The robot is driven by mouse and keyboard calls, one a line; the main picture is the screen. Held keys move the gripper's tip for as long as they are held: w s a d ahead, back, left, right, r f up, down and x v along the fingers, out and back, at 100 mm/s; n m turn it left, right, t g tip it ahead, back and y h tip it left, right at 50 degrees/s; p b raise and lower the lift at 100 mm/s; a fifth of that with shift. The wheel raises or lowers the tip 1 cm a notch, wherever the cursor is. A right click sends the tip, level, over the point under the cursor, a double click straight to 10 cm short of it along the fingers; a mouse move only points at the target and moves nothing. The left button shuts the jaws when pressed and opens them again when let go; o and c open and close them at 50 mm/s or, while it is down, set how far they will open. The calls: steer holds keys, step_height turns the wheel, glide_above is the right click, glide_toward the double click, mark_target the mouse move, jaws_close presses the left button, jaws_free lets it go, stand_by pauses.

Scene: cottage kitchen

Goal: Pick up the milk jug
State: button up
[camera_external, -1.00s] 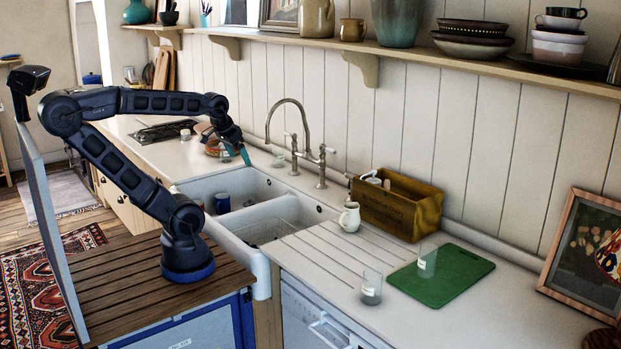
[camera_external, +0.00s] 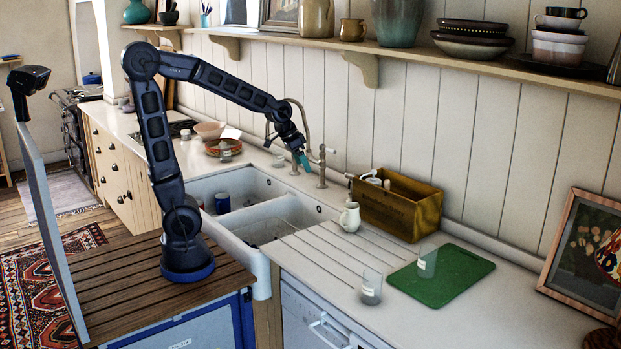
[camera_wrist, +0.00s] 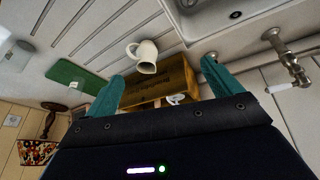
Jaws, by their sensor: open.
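The milk jug (camera_external: 350,217) is a small cream jug with a handle, standing upright on the ribbed drainboard just left of the wooden crate. In the wrist view the jug (camera_wrist: 146,57) shows whole, beyond and between my fingers. My gripper (camera_external: 304,160) is open and empty, with teal fingers, above the far right side of the sink near the tap. In the wrist view its two fingers (camera_wrist: 165,85) are spread wide. The gripper is up and to the left of the jug in the external view and does not touch it.
A wooden crate (camera_external: 398,207) with bottles stands right behind the jug. The tap (camera_external: 322,166) rises close to my gripper. A green board (camera_external: 458,283), a clear glass (camera_external: 371,288) and another glass (camera_external: 427,262) are to the right. A shelf (camera_external: 480,58) runs above. The drainboard before the jug is clear.

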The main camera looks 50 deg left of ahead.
steer(key=m, duration=0.2)
glide_toward(352, 213)
steer(key=w+a, duration=0.2)
steer(key=a, duration=0.1)
steer(key=shift+s+d+x, duration=0.1)
steer(key=shift+d+x, duration=0.05)
steer(key=shift+x, duration=2.7)
steer(key=shift+s+d+x, duration=0.1)
steer(key=shift+d+x, duration=0.05)
steer(key=shift+x, duration=2.75)
steer(key=c, duration=1.3)
